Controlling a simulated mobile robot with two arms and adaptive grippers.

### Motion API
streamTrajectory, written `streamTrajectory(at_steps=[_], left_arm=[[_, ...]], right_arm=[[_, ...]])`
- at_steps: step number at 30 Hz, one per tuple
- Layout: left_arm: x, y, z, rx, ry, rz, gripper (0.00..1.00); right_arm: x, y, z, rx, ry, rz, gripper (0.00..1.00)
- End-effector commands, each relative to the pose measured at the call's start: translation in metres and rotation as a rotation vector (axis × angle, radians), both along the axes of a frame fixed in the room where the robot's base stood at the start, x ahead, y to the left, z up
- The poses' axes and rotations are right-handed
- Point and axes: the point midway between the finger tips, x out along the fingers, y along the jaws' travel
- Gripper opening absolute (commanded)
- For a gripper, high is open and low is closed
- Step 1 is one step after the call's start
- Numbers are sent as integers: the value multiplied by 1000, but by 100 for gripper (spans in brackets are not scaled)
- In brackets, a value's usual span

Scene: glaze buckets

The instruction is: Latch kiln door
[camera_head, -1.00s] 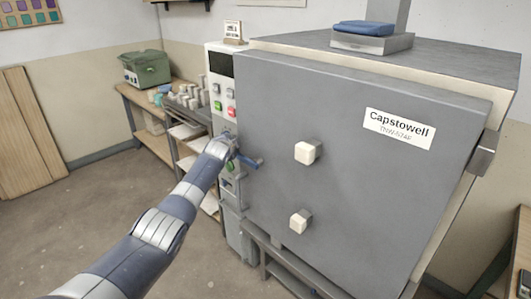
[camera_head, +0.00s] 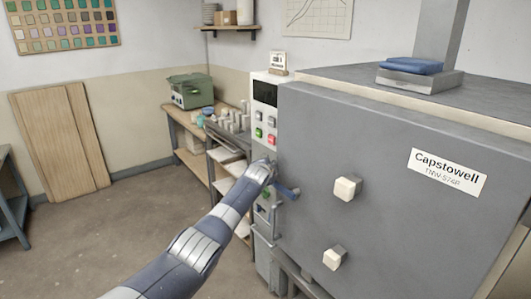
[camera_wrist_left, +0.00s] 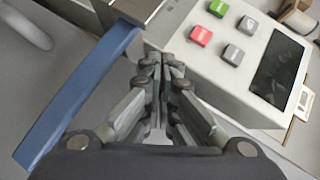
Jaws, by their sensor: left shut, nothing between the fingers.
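The large grey kiln door (camera_head: 385,150) stands closed against the kiln body, with two cream knobs on its face. A blue latch handle (camera_head: 288,192) sits at the door's left edge, beside the control panel. My left gripper (camera_head: 268,168) is at this edge, close to the handle. In the left wrist view the gripper (camera_wrist_left: 158,65) is shut and empty. The blue handle (camera_wrist_left: 75,100) lies to its left there, apart from the fingers, fixed to a grey metal block. My right gripper is not in view.
The control panel (camera_head: 265,115) with red, green and grey buttons adjoins the door and lies just beyond my fingers in the left wrist view. A shelf cart with cups (camera_head: 232,125) and a bench with a green box (camera_head: 192,91) stand behind. Open floor (camera_head: 120,230) lies left.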

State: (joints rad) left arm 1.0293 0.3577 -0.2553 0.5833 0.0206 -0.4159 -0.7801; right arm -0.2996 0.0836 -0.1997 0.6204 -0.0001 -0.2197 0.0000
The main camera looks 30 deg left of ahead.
Motion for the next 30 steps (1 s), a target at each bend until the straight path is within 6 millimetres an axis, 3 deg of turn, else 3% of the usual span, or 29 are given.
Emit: streamTrajectory(at_steps=[1,4,11,30], left_arm=[[0,0,14,0,-1,0,0],[0,-2,28,1,-1,0,0],[-14,5,35,2,0,2,0],[-59,23,84,2,0,2,0]], right_arm=[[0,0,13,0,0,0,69],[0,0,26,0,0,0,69],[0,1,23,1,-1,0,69],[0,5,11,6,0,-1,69]])
